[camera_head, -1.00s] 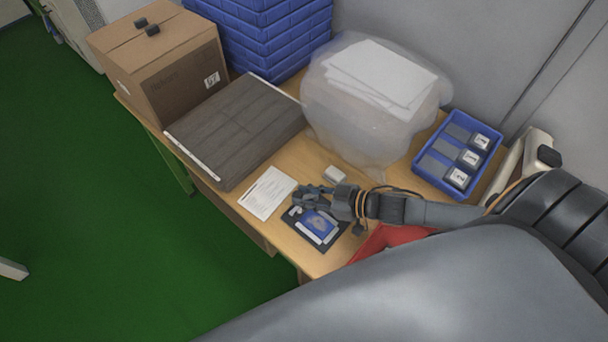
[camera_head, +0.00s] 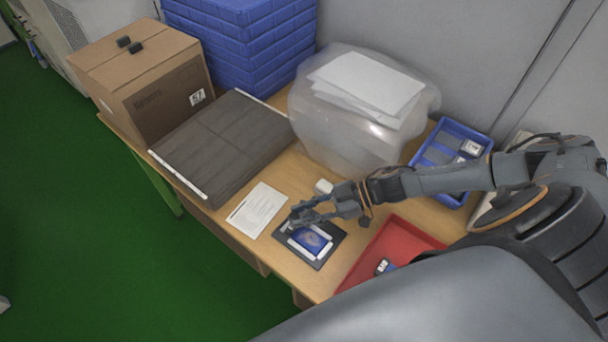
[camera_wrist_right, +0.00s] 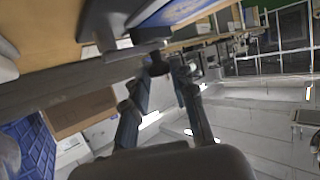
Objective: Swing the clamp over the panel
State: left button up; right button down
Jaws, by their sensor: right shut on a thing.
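The blue panel (camera_head: 311,239) lies in a dark fixture (camera_head: 319,262) with light edges, near the front of the wooden table. My right gripper (camera_head: 298,214) reaches in from the right, low at the fixture's far-left corner. In the right wrist view my right gripper (camera_wrist_right: 172,72) has its fingertips close together beside the fixture's edge, shut on a small dark part that looks like the clamp's end (camera_wrist_right: 159,67). The fingers hide much of the clamp, so its exact angle over the panel cannot be told. My left gripper is out of view.
A printed sheet (camera_head: 258,209) lies left of the fixture and a small white block (camera_head: 324,186) behind it. A red tray (camera_head: 397,251) is at the right.

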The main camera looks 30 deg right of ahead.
jog(key=shift+a, duration=0.1)
jog(key=c, duration=1.1)
grip_release()
jog(key=v, duration=1.2)
jog(key=shift+r, duration=0.1)
